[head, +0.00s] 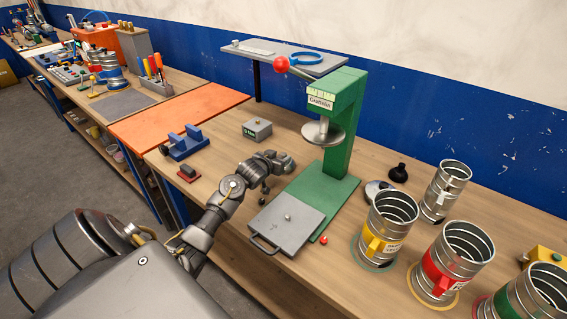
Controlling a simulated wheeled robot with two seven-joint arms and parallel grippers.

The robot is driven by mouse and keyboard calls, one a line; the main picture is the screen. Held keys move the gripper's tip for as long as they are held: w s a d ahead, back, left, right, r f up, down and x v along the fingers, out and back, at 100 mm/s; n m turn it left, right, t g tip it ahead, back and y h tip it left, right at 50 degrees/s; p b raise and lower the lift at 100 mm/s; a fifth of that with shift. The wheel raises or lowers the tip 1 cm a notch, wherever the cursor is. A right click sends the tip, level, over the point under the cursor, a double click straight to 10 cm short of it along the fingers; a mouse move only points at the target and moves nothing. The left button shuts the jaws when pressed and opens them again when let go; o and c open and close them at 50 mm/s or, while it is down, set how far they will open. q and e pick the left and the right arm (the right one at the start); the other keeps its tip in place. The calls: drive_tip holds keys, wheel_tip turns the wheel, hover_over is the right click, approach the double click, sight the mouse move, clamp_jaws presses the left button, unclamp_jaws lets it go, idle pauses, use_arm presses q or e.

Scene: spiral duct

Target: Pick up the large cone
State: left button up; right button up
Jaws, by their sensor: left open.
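No object is clearly marked as the large cone. A black piece with a flared base and narrow top (398,173) stands on the bench right of the green press. A low round grey piece (374,189) lies beside it, partly hidden by the yellow-tagged duct. A silver flared disc (323,134) hangs under the press head. My left gripper (278,173) is open and empty above the bench, left of the press and apart from these pieces. My right gripper is not in view.
The green press (344,140) has a red-knobbed lever. A grey handled plate (286,222) lies before it. Spiral ducts tagged yellow (388,219), red (455,258) and green (530,298) stand right. A grey block (257,129) and blue fixture (184,145) are left.

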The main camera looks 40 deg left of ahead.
sight(284, 154)
use_arm(q)
drive_tip(key=x, duration=0.4)
drive_tip(key=shift+p, duration=0.35)
drive_tip(key=shift+w+r, duration=0.1)
drive_tip(key=shift+r, duration=0.05)
clamp_jaws()
